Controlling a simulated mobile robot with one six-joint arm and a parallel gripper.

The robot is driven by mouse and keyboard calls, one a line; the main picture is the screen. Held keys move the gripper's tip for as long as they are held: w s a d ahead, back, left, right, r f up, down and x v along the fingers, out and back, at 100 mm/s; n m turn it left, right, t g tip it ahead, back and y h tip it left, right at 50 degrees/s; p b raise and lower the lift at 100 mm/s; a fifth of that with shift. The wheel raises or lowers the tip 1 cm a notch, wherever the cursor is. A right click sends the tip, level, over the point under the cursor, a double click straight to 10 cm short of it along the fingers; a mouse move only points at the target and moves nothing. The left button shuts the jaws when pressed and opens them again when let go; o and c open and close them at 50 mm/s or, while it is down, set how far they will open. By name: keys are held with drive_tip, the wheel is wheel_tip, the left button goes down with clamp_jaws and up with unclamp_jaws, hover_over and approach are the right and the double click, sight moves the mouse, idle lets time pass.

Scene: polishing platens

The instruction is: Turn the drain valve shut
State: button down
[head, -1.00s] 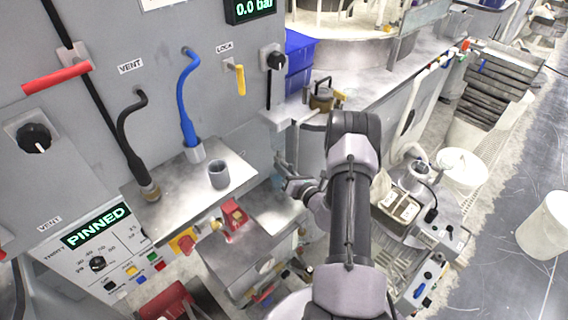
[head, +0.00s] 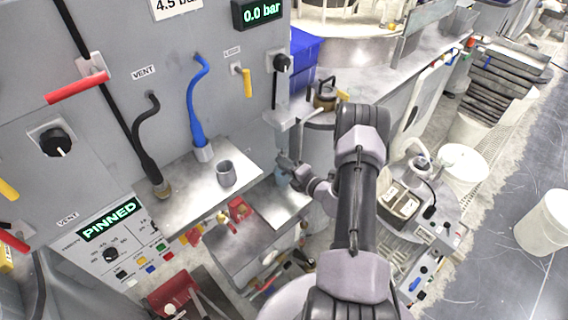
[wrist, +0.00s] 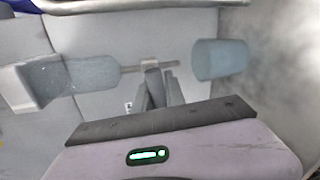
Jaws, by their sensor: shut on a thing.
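In the wrist view, my gripper (wrist: 157,92) is shut on a small grey bar, which looks like the handle of the drain valve (wrist: 150,66). The bar lies level on a thin stem between a pale blue cylinder (wrist: 88,72) on the left and a pale blue cup-shaped piece (wrist: 220,60) on the right. The fingertips partly cover the handle. In the head view, my gripper (head: 285,167) is beside the grey cabinet, above the low metal shelf. The valve there is mostly hidden and too small to make out.
A metal ledge (head: 182,205) with a grey cup (head: 226,174) stands left of my gripper. A blue hose (head: 195,110) and a black hose (head: 143,140) run down to it. A steel bench (head: 375,75) stands beyond. The floor at right is partly clear, with a white bucket (head: 545,222).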

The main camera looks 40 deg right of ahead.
drive_tip(key=shift+r+m, duration=0.15)
drive_tip(key=shift+m, duration=0.55)
drive_tip(key=shift+a+y, duration=0.1)
drive_tip(key=shift+y, duration=0.2)
drive_tip(key=c, duration=1.4)
unclamp_jaws()
drive_tip(key=p+v, duration=0.3)
drive_tip(key=v, duration=1.4)
drive_tip(key=shift+s+r+p, duration=0.1)
drive_tip(key=shift+s+p, duration=0.15)
drive_tip(key=shift+p, duration=0.05)
